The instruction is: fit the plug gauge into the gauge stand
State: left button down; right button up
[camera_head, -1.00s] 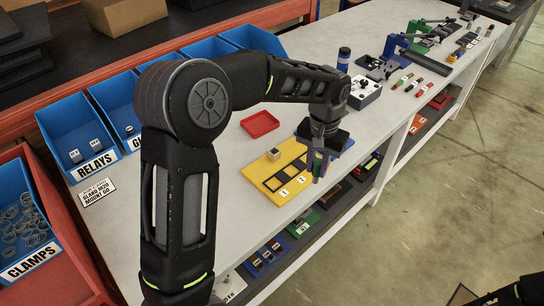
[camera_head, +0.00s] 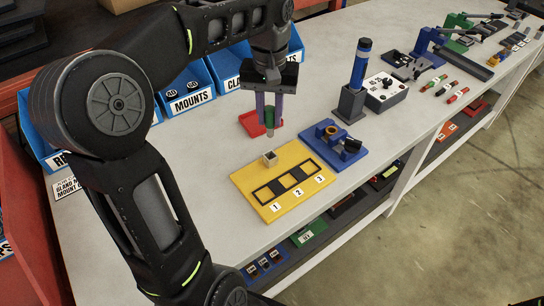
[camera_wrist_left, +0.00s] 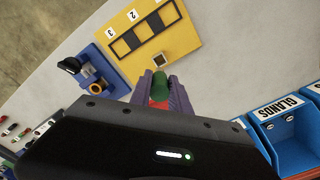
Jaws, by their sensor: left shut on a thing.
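My left gripper (camera_head: 269,110), with purple fingers, is shut on a short upright green cylinder (camera_head: 269,117), which looks like the plug gauge. The green end also shows between the fingers in the left wrist view (camera_wrist_left: 160,82). The fingers hide part of it. It is held above the bench, behind a small beige block (camera_head: 270,158) with an opening in its top. This block looks like the gauge stand. My right gripper is out of view.
A red tray (camera_head: 247,124) lies behind the gripper. A blue fixture (camera_head: 350,157) with a copper-coloured ring stands right of the yellow plate. Behind it are a dark block (camera_head: 351,104) with a blue cylinder and a grey box (camera_head: 388,98). Blue bins (camera_head: 192,103) line the back.

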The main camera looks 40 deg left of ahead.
aim_at(270, 136)
pick_arm(q)
notch_tip(270, 136, down, 6)
dwell(0.4)
jog(key=shift+f, duration=1.9)
jog(key=shift+f, duration=0.2)
jog(key=c, duration=1.2)
grip_release()
jog(key=shift+r, duration=0.1)
jog(key=shift+c, duration=0.2)
